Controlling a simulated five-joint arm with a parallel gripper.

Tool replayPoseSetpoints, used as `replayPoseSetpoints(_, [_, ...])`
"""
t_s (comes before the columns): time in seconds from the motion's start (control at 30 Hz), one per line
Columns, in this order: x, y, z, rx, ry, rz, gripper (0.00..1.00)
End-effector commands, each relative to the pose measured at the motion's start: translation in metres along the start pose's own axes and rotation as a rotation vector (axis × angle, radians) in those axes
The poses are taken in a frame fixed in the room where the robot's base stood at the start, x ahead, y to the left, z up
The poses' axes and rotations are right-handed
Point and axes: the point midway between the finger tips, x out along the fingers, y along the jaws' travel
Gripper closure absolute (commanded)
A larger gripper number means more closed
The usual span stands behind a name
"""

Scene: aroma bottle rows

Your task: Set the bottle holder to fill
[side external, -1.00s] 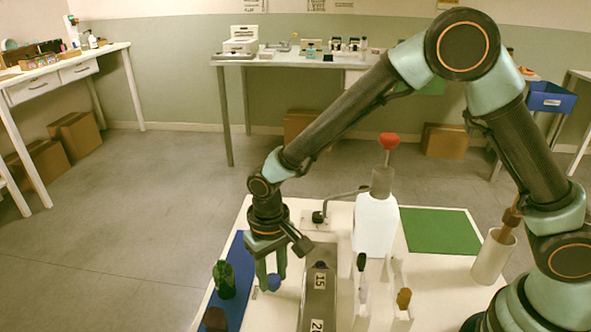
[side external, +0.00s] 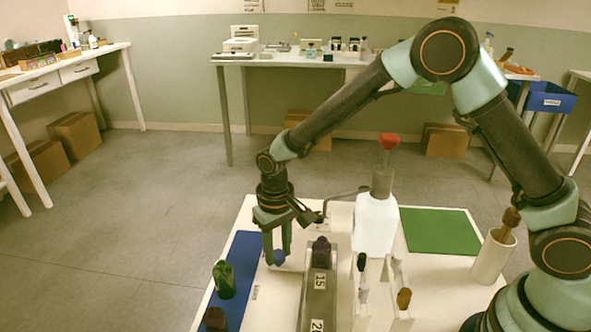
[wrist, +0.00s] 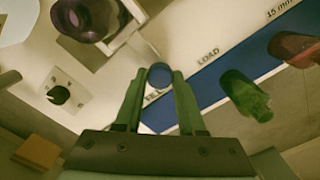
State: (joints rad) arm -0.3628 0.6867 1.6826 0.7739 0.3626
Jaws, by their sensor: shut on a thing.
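My gripper (side external: 277,254) is shut on a round blue knob (side external: 279,258), beside the far part of the grey channel. The knob (wrist: 159,75) also shows between the fingertips in the wrist view. There it sits by a partly covered label that seems to read FILL, with the LOAD label (wrist: 208,58) farther right. A dark bottle (side external: 321,252) stands at the far end of the grey channel (side external: 318,300) marked 15. I cannot tell which part is the bottle holder; the link below the knob is hidden.
A green bottle (side external: 224,280) and a dark red bottle (side external: 214,319) are on the blue strip (side external: 240,262) at left. A white bottle with a red top (side external: 375,225) stands behind the channel. A green mat (side external: 440,231) lies clear at right.

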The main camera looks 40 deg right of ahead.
Motion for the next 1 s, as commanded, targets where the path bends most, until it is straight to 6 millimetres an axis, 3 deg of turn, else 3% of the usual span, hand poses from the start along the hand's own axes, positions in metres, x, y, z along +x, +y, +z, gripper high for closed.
replayPoseSetpoints(0.2, [-0.001,0.032,-0.032,0.005,0.003,-0.001,1.00])
replayPoseSetpoints(0.57, [-0.001,0.037,-0.037,0.005,0.006,-0.002,1.00])
replayPoseSetpoints(0.6, [-0.001,0.037,-0.037,0.005,0.007,-0.002,0.53])
replayPoseSetpoints(0.67, [-0.001,0.037,-0.037,0.005,0.007,-0.002,0.31])
replayPoseSetpoints(1.0, [-0.002,0.036,-0.036,0.001,0.003,-0.001,0.31])
